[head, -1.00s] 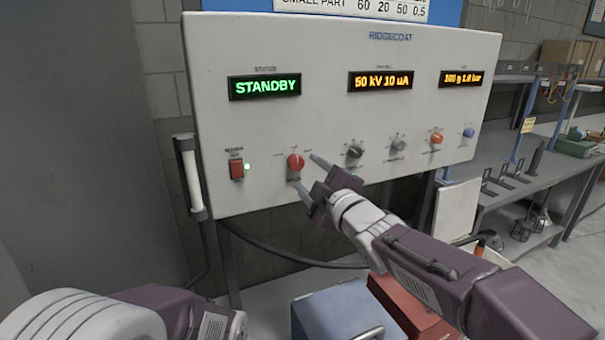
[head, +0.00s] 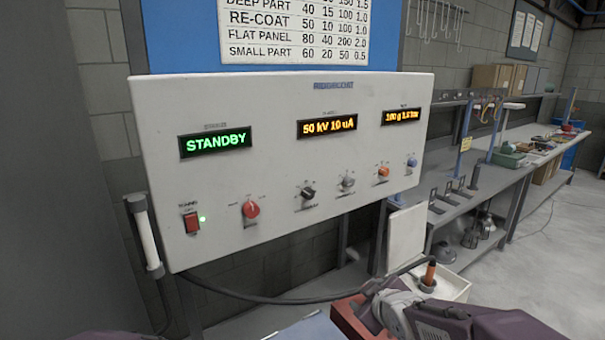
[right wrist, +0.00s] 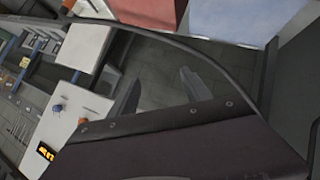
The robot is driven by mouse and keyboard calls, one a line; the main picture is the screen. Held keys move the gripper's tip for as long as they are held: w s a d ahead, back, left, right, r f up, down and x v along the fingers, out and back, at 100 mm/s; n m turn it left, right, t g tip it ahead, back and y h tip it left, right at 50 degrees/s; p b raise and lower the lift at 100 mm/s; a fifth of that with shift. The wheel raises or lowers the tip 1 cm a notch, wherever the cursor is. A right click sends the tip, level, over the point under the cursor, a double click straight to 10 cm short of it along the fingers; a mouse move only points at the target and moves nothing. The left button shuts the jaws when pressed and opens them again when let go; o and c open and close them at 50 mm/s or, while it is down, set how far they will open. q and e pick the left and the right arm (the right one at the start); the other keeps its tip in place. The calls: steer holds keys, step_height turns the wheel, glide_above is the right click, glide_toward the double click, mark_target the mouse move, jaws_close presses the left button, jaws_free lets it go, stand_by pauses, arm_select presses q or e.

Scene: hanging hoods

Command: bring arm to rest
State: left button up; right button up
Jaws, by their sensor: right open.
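My right gripper (head: 366,302) is low in the head view, below and to the right of the white control panel (head: 270,160), apart from it. Its two fingers show spread and empty in the right wrist view (right wrist: 160,92). The panel's green display (head: 215,143) reads STANDBY. My left gripper is out of view; only a sliver of my left arm shows at the bottom edge.
A red box (head: 352,322) lies under my right gripper, and a blue box (head: 308,331) is left of it. A black cable (head: 270,298) sags below the panel. A workbench (head: 470,190) runs along the right. Open floor (head: 545,240) lies at far right.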

steer(key=s+d+f+m+g, duration=0.1)
steer(key=s+f+m+g, duration=0.3)
steer(key=s, duration=0.6)
steer(key=s+d+f+m+g+h, duration=0.1)
steer(key=s+d+f+m+g, duration=0.1)
steer(key=s+f+m+g, duration=0.3)
steer(key=s+f, duration=0.4)
steer(key=s, duration=0.2)
steer(key=shift+s+d+f, duration=0.15)
steer(key=shift+s+f, duration=0.05)
steer(key=shift+f, duration=0.05)
